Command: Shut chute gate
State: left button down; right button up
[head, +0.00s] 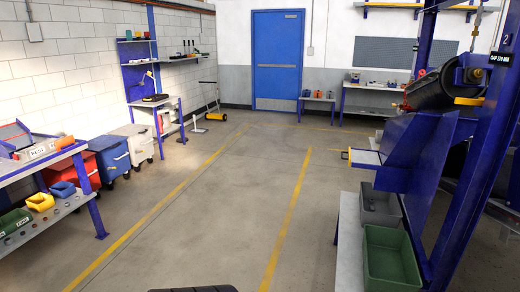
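The blue chute (407,152) hangs under the overband magnet machine on the right side of the head view. A flat pale plate (365,157), which looks like the chute gate, sticks out of the chute's left side. A yellow handle (346,154) is at the plate's outer left end. How far the plate reaches inside the chute is hidden. Neither of my grippers shows in this view.
A grey bench (348,232) under the chute holds a grey bin (380,207) and a green bin (390,260). A blue post (480,160) stands at far right. Tables and wheeled bins (110,158) line the left wall. The yellow-lined floor (225,205) between is clear.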

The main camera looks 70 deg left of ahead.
aim_at(369, 158)
jog(key=j+u, duration=0.4)
jog(key=i+j+u, duration=0.15)
jog(key=j+u, duration=0.2)
jog(key=i+j+u, duration=0.15)
jog(key=j+u, duration=0.25)
jog(key=i+j, duration=0.4)
jog(key=j, duration=0.25)
jog(key=i+j+z, duration=0.15)
jog(key=z, duration=0.2)
jog(key=i+j+z, duration=0.2)
jog(key=z, duration=0.2)
